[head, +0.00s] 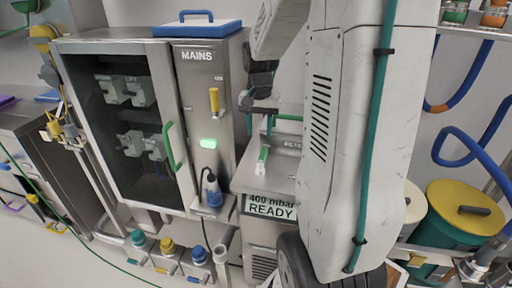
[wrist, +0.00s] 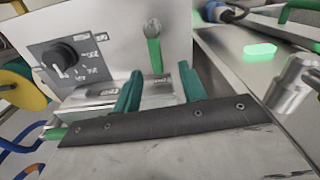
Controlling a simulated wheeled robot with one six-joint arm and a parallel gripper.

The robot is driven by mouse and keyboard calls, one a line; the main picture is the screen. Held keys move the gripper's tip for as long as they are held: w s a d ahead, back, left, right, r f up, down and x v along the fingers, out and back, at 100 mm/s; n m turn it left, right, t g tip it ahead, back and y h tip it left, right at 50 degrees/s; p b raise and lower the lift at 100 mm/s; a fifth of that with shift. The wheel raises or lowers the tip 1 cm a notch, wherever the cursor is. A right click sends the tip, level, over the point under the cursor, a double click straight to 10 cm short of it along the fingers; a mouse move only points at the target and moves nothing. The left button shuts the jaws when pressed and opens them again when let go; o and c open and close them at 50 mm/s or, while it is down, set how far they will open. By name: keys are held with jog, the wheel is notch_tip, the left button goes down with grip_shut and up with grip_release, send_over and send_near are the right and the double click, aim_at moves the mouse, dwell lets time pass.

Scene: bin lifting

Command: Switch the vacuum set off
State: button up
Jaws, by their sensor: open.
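The vacuum set is a grey metal unit (head: 270,177) in the middle of the head view, with a sign (head: 270,207) reading "400 mbar READY". A small lever with a green sleeve and pale end (head: 262,158) stands on it. The wrist view also shows this lever (wrist: 154,50), close ahead of and between my fingers. My gripper (wrist: 159,70) is open, its two teal fingers apart on either side of the lever, with no contact that I can make out. A black rotary knob (wrist: 65,55) with labels is on a dark plate to its left. In the head view my arm hides part of the unit.
The MAINS cabinet (head: 197,130) stands to the left with a lit green lamp (head: 208,143), a yellow handle (head: 214,100) and a plugged blue connector (head: 213,188). A green bin with a yellow lid (head: 465,205) and blue hoses are at the right.

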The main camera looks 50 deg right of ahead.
aim_at(264, 152)
jog(key=shift+w+d+f+m, duration=0.1)
jog(key=shift+d+f+m, duration=0.15)
jog(key=shift+d+f, duration=0.3)
jog(key=shift+d+f+m, duration=0.25)
jog(key=shift+d+f, duration=0.1)
jog(key=shift+d, duration=0.35)
notch_tip(264, 152, down, 8)
jog(key=shift+r, duration=0.15)
grip_shut()
